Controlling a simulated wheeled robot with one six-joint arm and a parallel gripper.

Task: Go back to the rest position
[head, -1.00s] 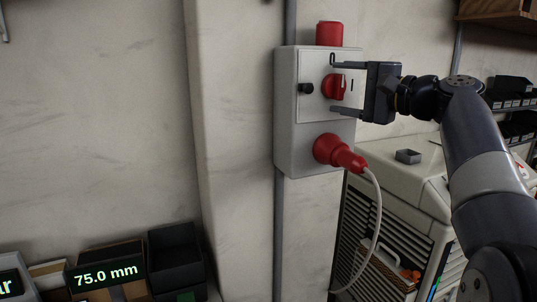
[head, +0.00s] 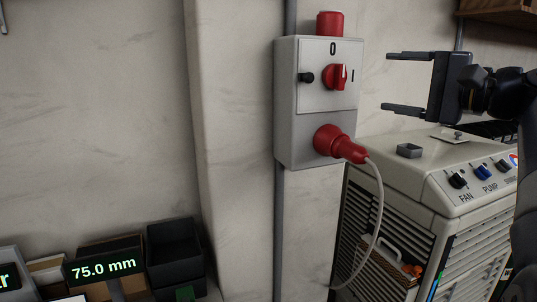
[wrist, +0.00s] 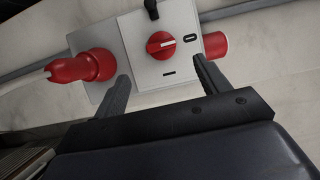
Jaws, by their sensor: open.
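My gripper (head: 388,81) is open and empty in the head view, to the right of the grey switch box and apart from it. In the wrist view my gripper (wrist: 160,68) has its fingers spread, with the box beyond them. The switch box (head: 290,150) hangs on the wall.
A beige cabinet (head: 432,165) with FAN and PUMP knobs stands below my gripper at the right. Dark bins (head: 175,247) and a 75.0 mm display (head: 104,270) are at the lower left.

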